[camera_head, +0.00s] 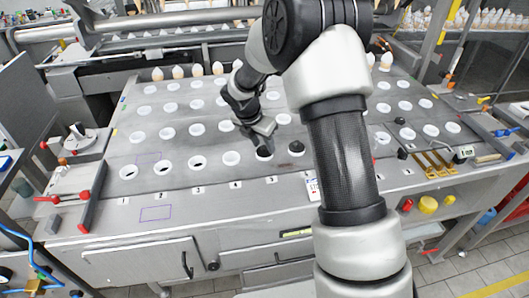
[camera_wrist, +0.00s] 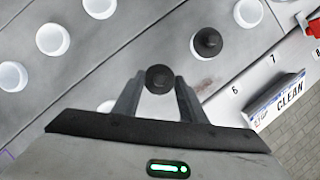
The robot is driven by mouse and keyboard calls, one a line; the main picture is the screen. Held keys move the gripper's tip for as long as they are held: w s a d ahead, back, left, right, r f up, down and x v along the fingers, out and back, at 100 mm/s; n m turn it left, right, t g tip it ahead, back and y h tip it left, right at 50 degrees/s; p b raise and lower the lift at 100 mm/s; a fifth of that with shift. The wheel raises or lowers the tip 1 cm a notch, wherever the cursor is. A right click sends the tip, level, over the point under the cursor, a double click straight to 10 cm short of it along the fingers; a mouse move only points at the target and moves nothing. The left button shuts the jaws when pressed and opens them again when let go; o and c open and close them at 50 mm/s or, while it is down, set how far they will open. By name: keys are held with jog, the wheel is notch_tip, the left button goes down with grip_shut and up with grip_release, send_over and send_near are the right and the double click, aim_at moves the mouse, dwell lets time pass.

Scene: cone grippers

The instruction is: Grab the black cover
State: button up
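A black round cover (camera_wrist: 159,79) with a small knob shows between my fingertips in the wrist view. In the head view this cover (camera_head: 264,154) sits at a white cup in the front row, just below my gripper (camera_head: 262,141). In the wrist view my gripper (camera_wrist: 159,82) is open, with one finger on each side of the cover. Thin gaps seem to show between fingers and cover; whether either finger touches it is hard to tell. A second black cover (camera_wrist: 208,42) sits on the neighbouring white cup, and it also shows in the head view (camera_head: 297,147).
Rows of white cups (camera_head: 232,158) are set in the grey table (camera_head: 140,205). Another black piece (camera_head: 402,153) stands further right. A small box marked "CLEAN" (camera_wrist: 274,98) stands at the front edge. Pale cones (camera_head: 218,68) line the back. Brass parts (camera_head: 432,163) lie at the right.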

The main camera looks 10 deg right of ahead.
jog(key=shift+w+d+f, duration=0.1)
jog(key=shift+f, duration=0.2)
grip_shut()
jog(key=shift+r, duration=0.1)
